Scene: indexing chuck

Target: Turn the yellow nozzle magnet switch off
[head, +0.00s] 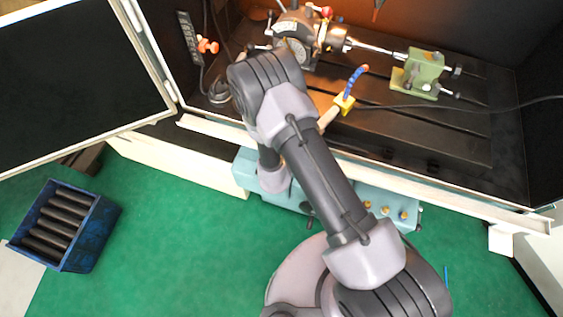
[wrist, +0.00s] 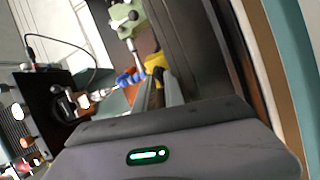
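The yellow nozzle magnet block (head: 345,104) with its blue segmented hose (head: 357,74) stands on the dark machine table, right of my arm's end in the head view. In the wrist view the yellow block (wrist: 155,63) and blue hose (wrist: 130,78) show just beyond my fingertips. My gripper (wrist: 159,80) has its two grey fingers apart, with a narrow gap and nothing seen between them. The fingers point at the block; I cannot tell whether they touch it. The switch itself is too small to make out. In the head view my arm mostly hides the gripper.
The indexing chuck (head: 296,30) and a green tailstock (head: 424,70) stand behind the block, with a rod between them. A dark cable (head: 470,108) runs right across the table. The white enclosure sill (head: 460,197) lies in front. A blue crate (head: 88,240) holds dark cylinders.

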